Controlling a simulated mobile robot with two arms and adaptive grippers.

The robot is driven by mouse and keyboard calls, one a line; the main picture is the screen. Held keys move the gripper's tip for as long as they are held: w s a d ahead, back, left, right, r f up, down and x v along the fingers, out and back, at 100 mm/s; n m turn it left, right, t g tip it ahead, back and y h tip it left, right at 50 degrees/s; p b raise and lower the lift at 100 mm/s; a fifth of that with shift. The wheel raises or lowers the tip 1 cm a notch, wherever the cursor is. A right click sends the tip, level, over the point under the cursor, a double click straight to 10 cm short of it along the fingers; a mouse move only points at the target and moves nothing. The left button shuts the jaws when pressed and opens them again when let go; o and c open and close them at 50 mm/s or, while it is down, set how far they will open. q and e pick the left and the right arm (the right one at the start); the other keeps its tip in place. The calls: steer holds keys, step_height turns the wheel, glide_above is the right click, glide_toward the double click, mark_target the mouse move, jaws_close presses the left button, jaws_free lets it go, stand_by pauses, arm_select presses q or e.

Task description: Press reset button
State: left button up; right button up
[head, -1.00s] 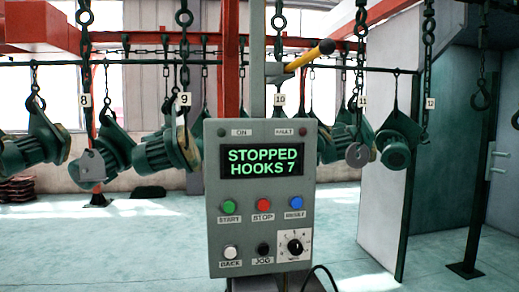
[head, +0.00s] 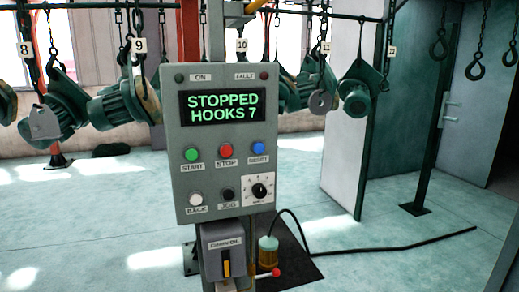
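A grey control panel (head: 180,150) stands on a post in the middle of the head view. Its blue reset button (head: 258,148) is at the right end of the upper button row. Beside it are a red stop button (head: 226,150) and a green start button (head: 191,154). The display (head: 222,107) reads "STOPPED HOOKS 7" in green letters. Neither of my grippers shows in the head view.
Below are a white back button (head: 195,199), a black jog button (head: 228,195) and a dial (head: 261,190). A grey switch box (head: 222,243) sits under the panel. Green hoist parts (head: 125,103) hang behind. A black cable (head: 380,248) crosses the floor.

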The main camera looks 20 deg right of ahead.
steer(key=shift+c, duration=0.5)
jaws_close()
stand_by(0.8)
